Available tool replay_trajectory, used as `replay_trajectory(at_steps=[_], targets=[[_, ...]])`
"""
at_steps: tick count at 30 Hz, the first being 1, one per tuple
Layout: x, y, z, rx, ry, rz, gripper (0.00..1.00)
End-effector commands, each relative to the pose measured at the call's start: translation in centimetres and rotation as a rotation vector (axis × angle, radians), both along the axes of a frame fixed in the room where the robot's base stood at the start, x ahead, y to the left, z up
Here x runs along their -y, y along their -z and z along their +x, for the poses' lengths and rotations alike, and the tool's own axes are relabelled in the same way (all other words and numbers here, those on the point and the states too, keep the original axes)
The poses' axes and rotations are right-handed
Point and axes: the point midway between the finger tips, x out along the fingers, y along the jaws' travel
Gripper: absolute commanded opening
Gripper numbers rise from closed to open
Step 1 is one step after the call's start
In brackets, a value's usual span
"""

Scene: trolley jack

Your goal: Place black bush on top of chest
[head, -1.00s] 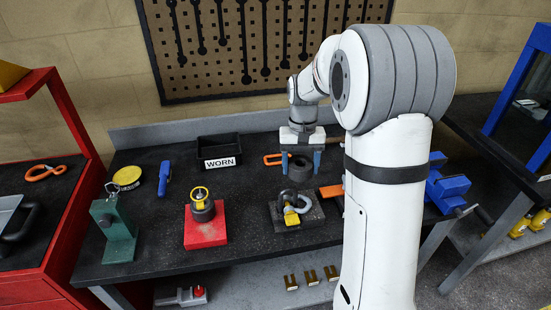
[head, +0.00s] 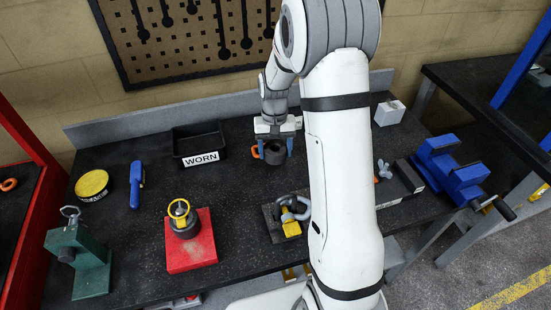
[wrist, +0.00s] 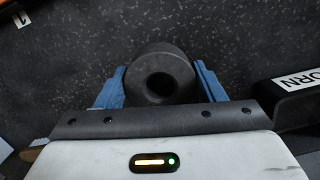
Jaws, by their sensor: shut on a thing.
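The black bush (head: 276,153), a short dark ring with a hole, is between the blue fingers of my gripper (head: 274,147) at the back of the workbench. In the wrist view the bush (wrist: 160,75) shows its hole, and my gripper (wrist: 160,88) is shut on it, one finger on each side. I cannot tell whether the bush is clear of the bench top. A red-framed unit (head: 52,205) with a dark top, which may be the chest, is cut off at the left edge, well away from my gripper.
On the bench (head: 130,245) stand a black WORN bin (head: 198,143), a red block (head: 191,250) with a yellow-ringed part, a green stand (head: 78,262), a shackle block (head: 287,218) and a blue vice (head: 452,170). An orange clip (head: 255,152) lies beside the bush.

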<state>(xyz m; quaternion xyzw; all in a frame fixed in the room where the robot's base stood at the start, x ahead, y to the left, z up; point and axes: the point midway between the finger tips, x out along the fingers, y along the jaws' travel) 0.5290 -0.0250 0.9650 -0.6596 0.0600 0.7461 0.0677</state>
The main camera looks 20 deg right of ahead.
Motion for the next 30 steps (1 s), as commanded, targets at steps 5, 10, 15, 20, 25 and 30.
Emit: replay_trajectory(at_steps=[5, 10, 15, 20, 25, 30], targets=[[0.2, 1.3, 0.0, 0.000, 0.005, 0.000, 0.20], [0.3, 3.2, 0.0, -0.002, 0.006, 0.001, 0.20], [0.3, 4.8, 0.0, 0.001, 0.007, 0.000, 0.20], [0.3, 4.8, 0.0, 0.002, 0.007, 0.000, 0.20], [0.3, 5.2, 0.0, 0.001, 0.007, 0.000, 0.64], [0.4, 5.1, 0.0, 0.001, 0.007, 0.000, 0.77]])
